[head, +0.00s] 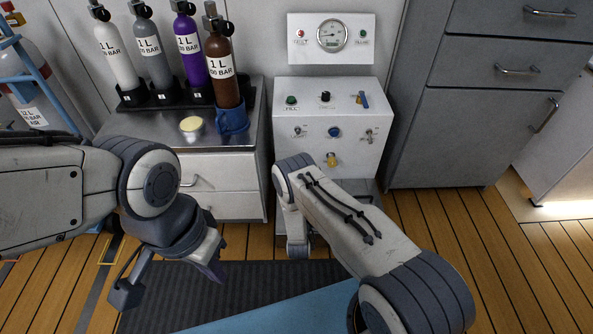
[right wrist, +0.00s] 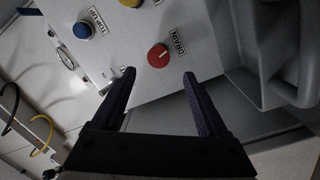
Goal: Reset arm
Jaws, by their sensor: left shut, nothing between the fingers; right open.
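In the head view my left gripper (head: 217,273) hangs low over the dark mat, shut and empty, its purple fingertips pointing down. My right arm reaches in toward the fill panel (head: 355,145), and its gripper is hidden there. In the right wrist view my right gripper (right wrist: 159,75) is open with nothing between its fingers. The panel's red DRAIN knob (right wrist: 158,55) shows just beyond and between the fingertips; I cannot tell the distance. A blue TOP-UP knob (right wrist: 82,31) is to its upper left.
Several gas bottles stand in a rack on the left counter, a brown one (head: 222,70) in a blue holder (head: 232,119). A gauge (head: 331,35) is above the panel. Grey drawers (head: 490,120) stand right. Wooden floor is clear at lower right.

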